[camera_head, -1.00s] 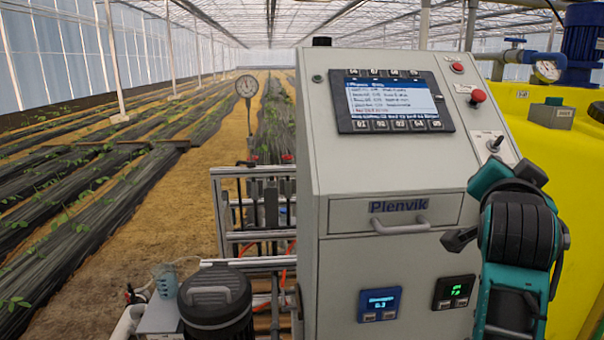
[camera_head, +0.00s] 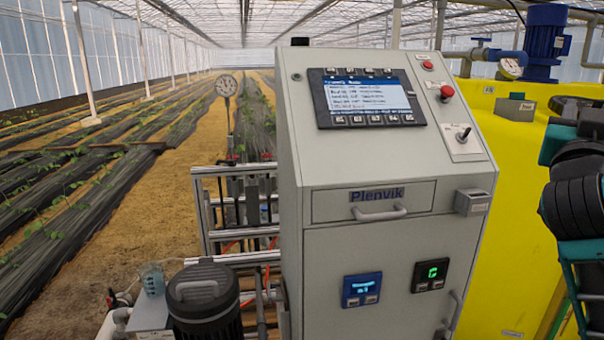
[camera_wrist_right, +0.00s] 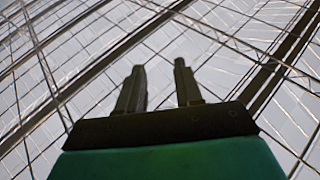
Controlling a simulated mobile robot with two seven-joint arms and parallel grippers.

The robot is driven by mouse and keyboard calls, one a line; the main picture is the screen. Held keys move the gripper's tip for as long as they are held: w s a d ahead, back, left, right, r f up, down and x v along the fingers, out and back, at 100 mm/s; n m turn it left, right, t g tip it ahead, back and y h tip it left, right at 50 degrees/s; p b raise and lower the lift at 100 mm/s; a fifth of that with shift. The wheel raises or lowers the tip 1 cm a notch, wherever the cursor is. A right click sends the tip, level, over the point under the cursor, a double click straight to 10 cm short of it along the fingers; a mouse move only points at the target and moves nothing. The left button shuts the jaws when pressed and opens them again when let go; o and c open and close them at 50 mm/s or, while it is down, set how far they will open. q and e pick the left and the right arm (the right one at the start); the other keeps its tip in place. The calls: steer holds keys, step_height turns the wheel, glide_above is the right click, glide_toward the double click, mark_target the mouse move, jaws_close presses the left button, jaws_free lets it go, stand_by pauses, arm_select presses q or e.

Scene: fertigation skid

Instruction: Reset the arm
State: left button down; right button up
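My right arm (camera_head: 577,200) shows at the right edge of the head view, folded up beside the yellow tank and clear of the control cabinet (camera_head: 330,235). Its gripper is outside the head view. In the right wrist view my right gripper (camera_wrist_right: 160,88) points up at the greenhouse roof. Its two dark fingers stand apart with nothing between them. My left arm and left gripper are in neither view.
The cabinet carries a screen (camera_head: 367,98), a red button (camera_head: 446,92), a toggle switch (camera_head: 463,134) and a drawer handle (camera_head: 380,214). A yellow tank (camera_head: 535,170) stands right. A black-lidded canister (camera_head: 204,300) and beaker (camera_head: 153,279) are at lower left.

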steer(key=w+a+f+n+t+y, duration=0.1)
steer(key=w+f+n+y, duration=0.15)
steer(key=f, duration=0.35)
steer(key=w+a+f+n+y, duration=0.1)
steer(key=a+f+n+y, duration=0.1)
steer(key=f+n+y, duration=0.3)
steer(key=w+a+f+n+t+y, duration=0.1)
steer(key=w+f+n, duration=0.15)
steer(key=f, duration=0.45)
steer(key=s+a+f+n+g+y, duration=0.1)
steer(key=s+a+f+n+y, duration=0.15)
steer(key=f, duration=0.65)
steer(key=s+a+f+n+g+y, duration=0.2)
steer(key=a+f+y, duration=0.1)
steer(key=f, duration=0.6)
steer(key=s+a+f+n+g+y, duration=0.1)
steer(key=s+a+f+g+y, duration=0.15)
steer(key=s+f, duration=0.7)
steer(key=s+a+f+n+g+y, duration=0.2)
steer(key=s+a+f, duration=0.2)
steer(key=s+f, duration=0.55)
steer(key=w+a+m, duration=0.1)
steer(key=a+m, duration=0.4)
steer(key=a, duration=0.5)
steer(key=shift+w+a+t, duration=0.15)
steer(key=shift+w+t, duration=0.2)
